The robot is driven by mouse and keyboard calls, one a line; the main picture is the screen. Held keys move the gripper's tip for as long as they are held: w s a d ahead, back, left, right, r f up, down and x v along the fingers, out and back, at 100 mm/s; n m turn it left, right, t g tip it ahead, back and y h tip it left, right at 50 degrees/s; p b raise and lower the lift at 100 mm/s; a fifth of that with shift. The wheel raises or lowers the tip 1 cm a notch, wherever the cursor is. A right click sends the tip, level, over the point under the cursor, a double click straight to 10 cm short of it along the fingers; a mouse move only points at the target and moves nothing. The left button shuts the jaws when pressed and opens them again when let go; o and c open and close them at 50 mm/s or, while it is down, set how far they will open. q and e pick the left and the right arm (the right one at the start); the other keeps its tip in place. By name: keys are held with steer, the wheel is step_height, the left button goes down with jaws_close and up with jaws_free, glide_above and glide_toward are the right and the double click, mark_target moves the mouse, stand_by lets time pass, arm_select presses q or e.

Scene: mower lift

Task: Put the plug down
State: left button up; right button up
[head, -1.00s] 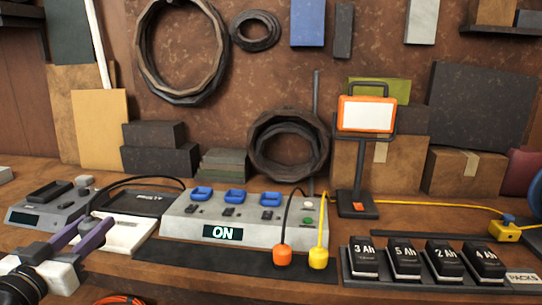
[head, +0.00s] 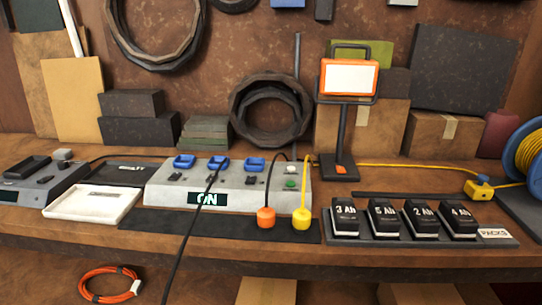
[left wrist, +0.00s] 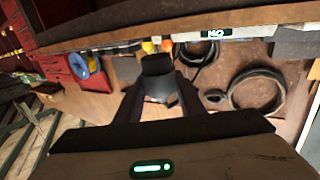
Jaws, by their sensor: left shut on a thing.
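My left gripper (left wrist: 158,88) is shut on a dark, blocky plug (left wrist: 157,66), seen between its two fingers in the left wrist view. That view is upside down, and the plug's finer shape is too dark to tell. In the head view the left gripper and this plug are out of frame. A black cord (head: 191,232) runs from the power strip (head: 160,197) down past the bench's front edge and out of the picture. An orange plug (head: 266,218) and a yellow plug (head: 301,219) stand at the strip's right front. My right gripper is in neither view.
A white tray (head: 65,205) and a grey charger (head: 30,185) are at the bench's left. A rack of packs (head: 420,240) is at the right, beside a work lamp (head: 348,78). The dark mat (head: 160,222) has bare room. An orange cable coil (head: 108,284) lies below.

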arm_select(q)
steer(key=shift+w+a+r+n+t+y, duration=0.3)
steer(key=shift+n+y, duration=0.25)
steer(key=shift+y, duration=0.25)
steer(key=shift+w+a+r+n+t+y, duration=0.2)
steer(key=shift+r+n+t+y, duration=0.25)
steer(key=shift+y, duration=0.35)
steer(key=shift+w+a+r+n+t+y, duration=0.15)
steer(key=shift+w+a+r+n+y, duration=0.1)
steer(key=shift+n+y, duration=0.45)
steer(key=shift+w+a+r+n+y, duration=0.3)
steer(key=shift+a+n+y, duration=0.25)
steer(key=shift+y, duration=0.5)
steer(key=shift+w+a+r+n+y, duration=0.2)
steer(key=shift+a+n+y, duration=0.35)
steer(key=shift+y, duration=0.5)
steer(key=shift+w+d+f, duration=0.1)
